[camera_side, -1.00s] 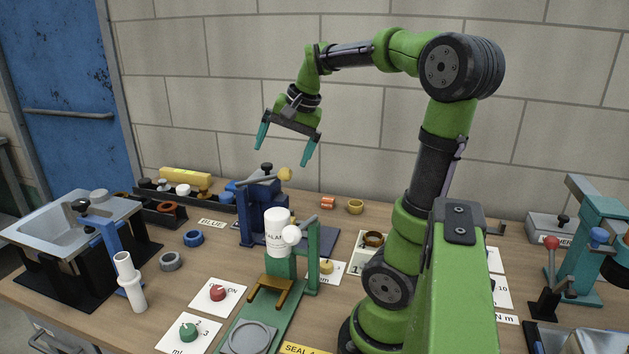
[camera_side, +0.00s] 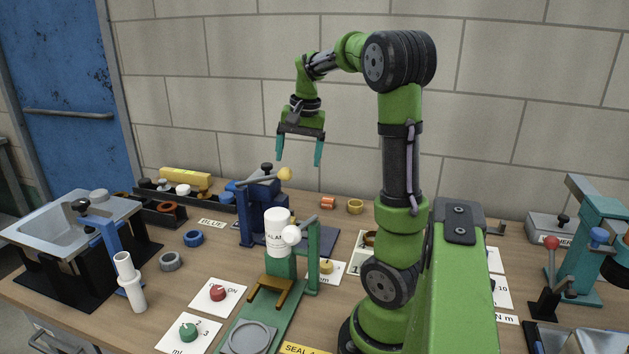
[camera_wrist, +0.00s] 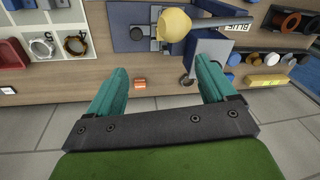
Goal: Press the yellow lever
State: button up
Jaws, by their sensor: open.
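The yellow lever knob (camera_side: 285,173) sits at the end of a grey bar on the dark blue press, which stands on the table. My gripper (camera_side: 299,158) hangs above the press, slightly right of the knob, fingers pointing down and spread apart. It is open and empty, with a gap above the knob. In the wrist view the yellow knob (camera_wrist: 174,25) shows at the top, beyond the two teal fingertips of my gripper (camera_wrist: 162,72). The fingers do not touch it. The knob covers part of the press there.
A green press with a white bottle (camera_side: 277,228) stands in front of the blue press. A white pipe piece (camera_side: 129,280) and a metal sink (camera_side: 75,220) are at left. A red-knobbed lever (camera_side: 551,243) stands at far right.

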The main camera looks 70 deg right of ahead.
jog(key=r+n, duration=0.1)
jog(key=r, duration=0.1)
jog(key=r+n, duration=0.2)
jog(key=r, duration=0.1)
jog(key=w+r+n, duration=0.1)
jog(key=r, duration=0.1)
jog(key=shift+d+r+n, duration=0.15)
jog(key=shift+r+n, duration=0.2)
jog(key=shift+n, duration=0.05)
jog(key=c, duration=0.9)
jog(key=a+r+n, duration=0.1)
jog(key=r+n, duration=0.1)
jog(key=a+r+n, duration=0.1)
jog(key=r+n, duration=0.1)
jog(key=n, duration=0.1)
jog(key=r+n, duration=0.2)
jog(key=n, duration=0.1)
jog(key=shift+s+a+r+y, duration=0.1)
jog(key=shift+a+r+y, duration=0.2)
jog(key=shift+a, duration=0.1)
grip_shut()
jog(key=shift+a+r+n, duration=0.15)
jog(key=shift+a+n, duration=0.2)
jog(key=shift+n, duration=0.85)
